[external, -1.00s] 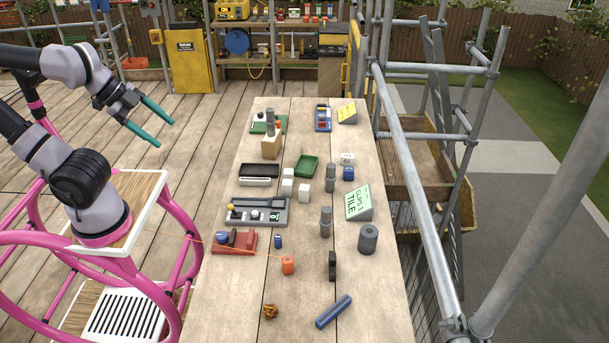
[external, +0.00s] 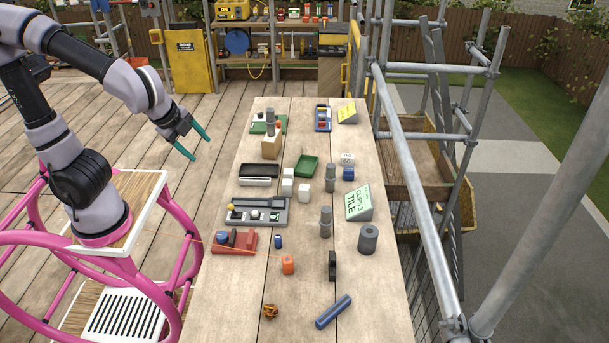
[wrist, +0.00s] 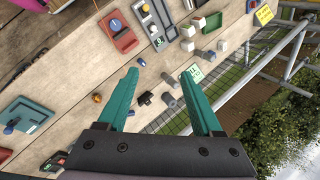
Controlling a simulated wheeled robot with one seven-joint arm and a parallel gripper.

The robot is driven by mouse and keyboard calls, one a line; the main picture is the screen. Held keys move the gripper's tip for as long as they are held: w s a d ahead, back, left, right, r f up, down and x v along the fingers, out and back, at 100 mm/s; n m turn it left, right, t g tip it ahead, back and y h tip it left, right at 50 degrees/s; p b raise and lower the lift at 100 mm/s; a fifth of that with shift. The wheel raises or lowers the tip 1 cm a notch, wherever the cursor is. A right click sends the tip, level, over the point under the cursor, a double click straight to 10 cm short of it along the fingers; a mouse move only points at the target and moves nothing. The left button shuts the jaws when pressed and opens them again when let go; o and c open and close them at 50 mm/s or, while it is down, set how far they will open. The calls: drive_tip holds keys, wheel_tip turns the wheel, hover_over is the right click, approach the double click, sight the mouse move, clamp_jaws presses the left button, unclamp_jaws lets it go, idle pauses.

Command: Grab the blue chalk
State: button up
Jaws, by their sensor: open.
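A small blue cylinder (external: 278,241), which looks like the blue chalk, stands on the wooden table just right of a red tray (external: 248,249). It also shows in the wrist view (wrist: 141,62), beside the red tray (wrist: 122,42). My gripper (external: 201,149) has teal fingers, spread open and empty. It hangs in the air off the table's left edge, well apart from both blue pieces. In the wrist view its fingers (wrist: 160,78) point towards the table.
Scaffold rails (external: 415,200) run along the right edge.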

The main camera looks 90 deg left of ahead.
drive_tip(key=w+f+m+g+y, duration=0.2)
drive_tip(key=w+f+m+y, duration=0.2)
drive_tip(key=w+f, duration=0.45)
drive_tip(key=m+t+y, duration=0.4)
drive_tip(key=m, duration=0.7)
approach(276, 241)
drive_tip(key=x, duration=0.3)
drive_tip(key=shift+w+a+r, duration=0.1)
drive_tip(key=shift+a+r, duration=0.1)
drive_tip(key=shift+a, duration=0.1)
drive_tip(key=shift+w+a+f+m, duration=0.1)
drive_tip(key=shift+a+f+m, duration=0.1)
drive_tip(key=shift+f+m, duration=0.1)
drive_tip(key=x, duration=0.4)
drive_tip(key=shift+w+a+f, duration=0.1)
drive_tip(key=shift+a+f, duration=0.05)
drive_tip(key=shift+a, duration=0.1)
drive_tip(key=x, duration=0.5)
drive_tip(key=shift+w+a, duration=0.2)
drive_tip(key=shift+a, duration=0.15)
clamp_jaws()
